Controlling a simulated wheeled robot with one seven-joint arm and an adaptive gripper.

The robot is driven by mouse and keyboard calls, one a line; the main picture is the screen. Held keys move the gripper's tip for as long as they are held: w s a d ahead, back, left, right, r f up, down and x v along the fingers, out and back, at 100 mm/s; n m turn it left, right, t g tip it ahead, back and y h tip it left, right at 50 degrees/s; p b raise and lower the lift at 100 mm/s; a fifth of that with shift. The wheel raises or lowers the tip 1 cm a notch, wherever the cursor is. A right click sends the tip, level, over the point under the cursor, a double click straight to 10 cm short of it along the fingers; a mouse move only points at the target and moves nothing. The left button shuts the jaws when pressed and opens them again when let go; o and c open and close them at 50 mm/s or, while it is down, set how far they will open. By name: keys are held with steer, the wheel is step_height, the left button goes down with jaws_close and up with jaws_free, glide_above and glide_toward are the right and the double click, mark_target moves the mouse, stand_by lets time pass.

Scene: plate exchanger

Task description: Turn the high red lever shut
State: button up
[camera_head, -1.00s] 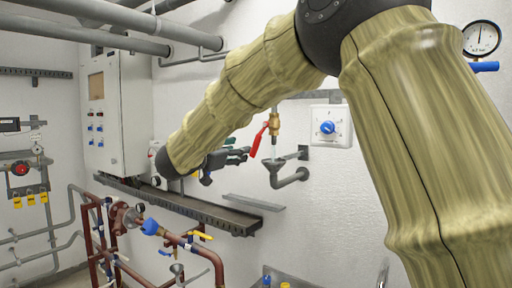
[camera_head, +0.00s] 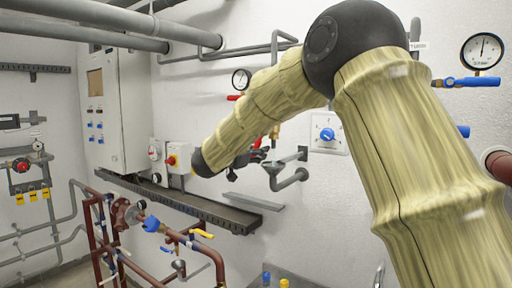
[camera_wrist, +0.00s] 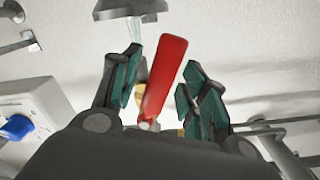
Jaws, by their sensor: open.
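A red lever (camera_wrist: 165,78) stands between the two spread, green-padded fingers of my gripper (camera_wrist: 162,62) in the wrist view. The fingers are apart from it, one on each side. Its lower end meets a brass valve (camera_wrist: 142,92), mostly hidden by the lever and my gripper body. In the head view my gripper (camera_head: 250,156) is beside the brass valve (camera_head: 275,131) on the back wall, and my forearm covers much of it. Only a bit of red (camera_head: 257,142) shows there. Another red handle (camera_head: 234,97) sits under a small gauge, above my forearm.
A grey funnel (camera_head: 272,168) is below the valve; it also shows in the wrist view (camera_wrist: 125,8), with a pale streak like water. A dial box (camera_head: 328,134) with a blue knob is to the right. A grey cable tray (camera_head: 180,200) and red-brown pipes (camera_head: 205,250) lie lower left.

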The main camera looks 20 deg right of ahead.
jaws_close()
